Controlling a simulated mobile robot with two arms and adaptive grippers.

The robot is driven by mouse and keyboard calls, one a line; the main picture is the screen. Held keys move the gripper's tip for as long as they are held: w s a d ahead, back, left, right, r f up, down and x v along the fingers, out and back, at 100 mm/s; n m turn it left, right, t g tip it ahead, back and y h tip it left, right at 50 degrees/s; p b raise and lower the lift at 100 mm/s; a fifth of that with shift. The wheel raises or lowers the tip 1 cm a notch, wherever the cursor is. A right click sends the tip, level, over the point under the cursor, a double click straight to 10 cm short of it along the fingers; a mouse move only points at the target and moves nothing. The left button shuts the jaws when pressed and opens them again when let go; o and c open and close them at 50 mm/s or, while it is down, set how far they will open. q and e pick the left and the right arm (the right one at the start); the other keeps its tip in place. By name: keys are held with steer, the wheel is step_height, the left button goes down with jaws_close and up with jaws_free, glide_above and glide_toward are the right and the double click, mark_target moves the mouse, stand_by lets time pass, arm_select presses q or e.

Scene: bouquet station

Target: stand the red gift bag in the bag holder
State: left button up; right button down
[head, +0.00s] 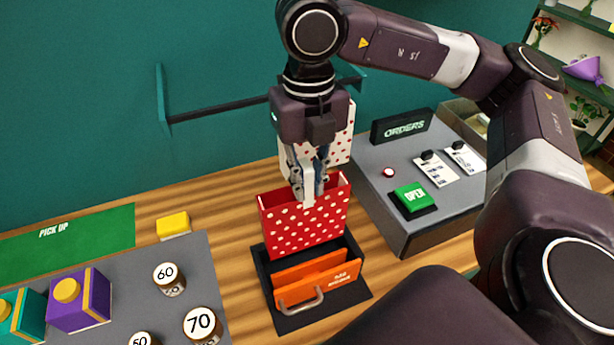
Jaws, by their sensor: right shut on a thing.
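The red gift bag (300,222) with white dots is upright in the head view, open at the top. It is at the back of the black bag holder (296,323), behind an orange item with a grey handle (318,280). The bag's bottom edge is partly hidden, so I cannot tell whether it rests on the holder's base. My right gripper (308,192) points down from above and is shut on the bag's upper rim, with one pale finger in front of the wall. My left gripper is not in view.
A white red-dotted item (341,140) is behind my right gripper. A grey counter with an ORDERS sign (402,125) and green OPEN block (414,199) is close on the right. A grey mat (215,270) on the left holds boxes and numbered jars. A dark rail (215,106) is behind.

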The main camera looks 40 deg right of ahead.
mark_target(307, 198)
steer(key=shift+f, duration=0.45)
steer(key=shift+a+f+b, duration=0.1)
steer(key=shift+f+b, duration=0.2)
steer(key=shift+w+a+f, duration=0.1)
steer(key=shift+f, duration=0.2)
steer(key=shift+f+b, duration=0.5)
steer(key=shift+f, duration=0.05)
steer(key=shift+f+b, duration=0.3)
steer(key=shift+f, duration=0.3)
steer(key=shift+f+b, duration=0.45)
steer(key=shift+f, duration=0.4)
arm_select(q)
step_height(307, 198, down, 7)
steer(key=b, duration=0.3)
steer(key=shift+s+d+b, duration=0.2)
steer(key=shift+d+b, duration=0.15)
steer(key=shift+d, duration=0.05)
arm_select(e)
steer(key=shift+f, duration=1.55)
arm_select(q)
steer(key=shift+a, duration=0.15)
arm_select(e)
steer(key=c, duration=1.8)
jaws_free()
